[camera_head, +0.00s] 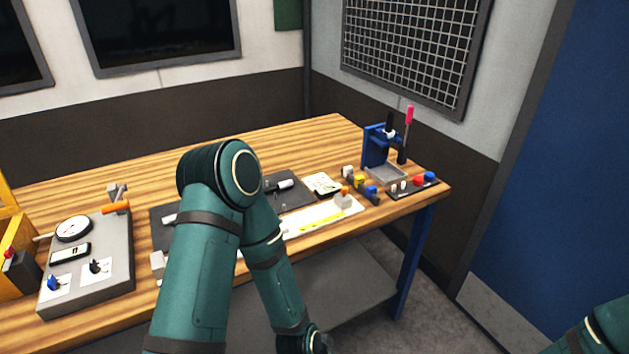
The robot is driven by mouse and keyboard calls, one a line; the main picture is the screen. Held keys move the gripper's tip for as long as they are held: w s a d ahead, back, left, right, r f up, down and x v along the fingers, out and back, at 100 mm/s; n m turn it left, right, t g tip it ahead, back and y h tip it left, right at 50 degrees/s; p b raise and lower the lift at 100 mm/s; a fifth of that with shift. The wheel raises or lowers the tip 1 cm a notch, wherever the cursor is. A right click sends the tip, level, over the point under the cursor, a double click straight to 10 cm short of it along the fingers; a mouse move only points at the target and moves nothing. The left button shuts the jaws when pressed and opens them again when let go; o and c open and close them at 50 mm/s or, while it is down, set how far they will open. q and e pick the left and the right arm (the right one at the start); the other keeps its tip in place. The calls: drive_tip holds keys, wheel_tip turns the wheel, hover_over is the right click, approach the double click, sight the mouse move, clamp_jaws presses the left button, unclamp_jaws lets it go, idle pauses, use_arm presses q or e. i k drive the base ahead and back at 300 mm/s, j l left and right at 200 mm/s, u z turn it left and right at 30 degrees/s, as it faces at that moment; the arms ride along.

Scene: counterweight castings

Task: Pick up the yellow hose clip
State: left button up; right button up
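A small yellow part (360,181) sits among small coloured pieces near the right end of the wooden bench; it may be the yellow hose clip, but it is too small to be sure. My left arm rises in front of the bench, bends at the elbow and reaches down past the front edge. Its wrist meets the bottom edge of the picture, and the gripper fingers are out of view. Only a piece of my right arm shows in the bottom right corner; its gripper is out of view.
The wooden bench (310,139) carries a grey panel with a gauge (119,262) at left, a dark mat (298,197), a white strip with a yellow band (318,216), and a blue stand (375,147) at right. My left arm hides part of the bench. The bench's back is clear.

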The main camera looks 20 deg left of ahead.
sight(359, 179)
drive_tip(key=u, duration=1.4)
drive_tip(key=l+u, duration=0.3)
drive_tip(key=u, duration=0.15)
drive_tip(key=l+u, duration=0.65)
drive_tip(key=l, duration=0.25)
drive_tip(key=k+l+u, duration=0.2)
drive_tip(key=l, duration=0.2)
drive_tip(key=k+l, duration=0.1)
drive_tip(key=l, duration=0.4)
drive_tip(key=k+l, duration=0.1)
drive_tip(key=l, duration=0.4)
drive_tip(key=u, duration=0.05)
